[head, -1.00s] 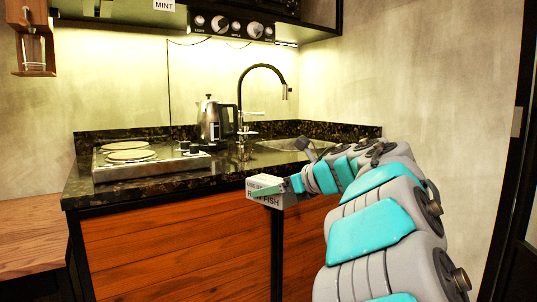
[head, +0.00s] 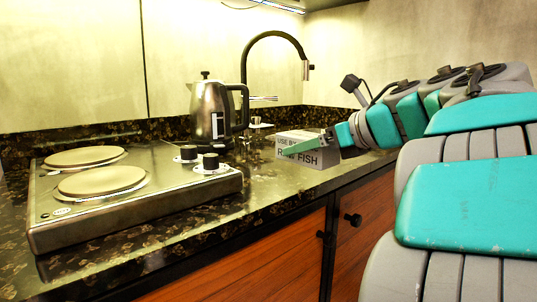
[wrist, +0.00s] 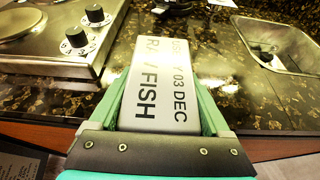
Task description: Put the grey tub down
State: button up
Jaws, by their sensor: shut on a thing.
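The grey tub (head: 299,146) is a pale box with a lid marked "RAW FISH" and a use-by date. In the head view it is at the counter's front part, right of the hotplate. My gripper (head: 312,147) is shut on it from the right side. In the wrist view the tub (wrist: 165,65) lies between the two green fingers of my gripper (wrist: 157,108), over the dark speckled counter (wrist: 270,105). I cannot tell whether its underside touches the counter.
A two-plate hotplate (head: 135,205) with black knobs stands on the left of the counter. A steel kettle (head: 212,110) and a black tap (head: 245,75) are behind the tub. The sink (wrist: 285,50) is to the right in the wrist view. Bare counter lies around the tub.

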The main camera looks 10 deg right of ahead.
jog(key=shift+w+r, duration=0.1)
jog(key=shift+w, duration=0.2)
jog(key=w+d+p, duration=0.1)
jog(key=w, duration=0.4)
jog(key=w+d+f+p, duration=0.1)
jog(key=w, duration=0.4)
jog(key=w+d, duration=0.1)
jog(key=w, duration=0.4)
jog(key=shift+f+p, duration=0.2)
jog(key=shift+p, duration=0.2)
jog(key=shift+d+f, duration=0.1)
jog(key=shift+f, duration=1.7)
jog(key=shift+w+f, duration=0.1)
jog(key=shift+f, duration=0.05)
jog(key=o, duration=1.3)
jog(key=shift+f, duration=0.1)
jog(key=shift+c, duration=0.2)
jog(key=shift+o, duration=1.4)
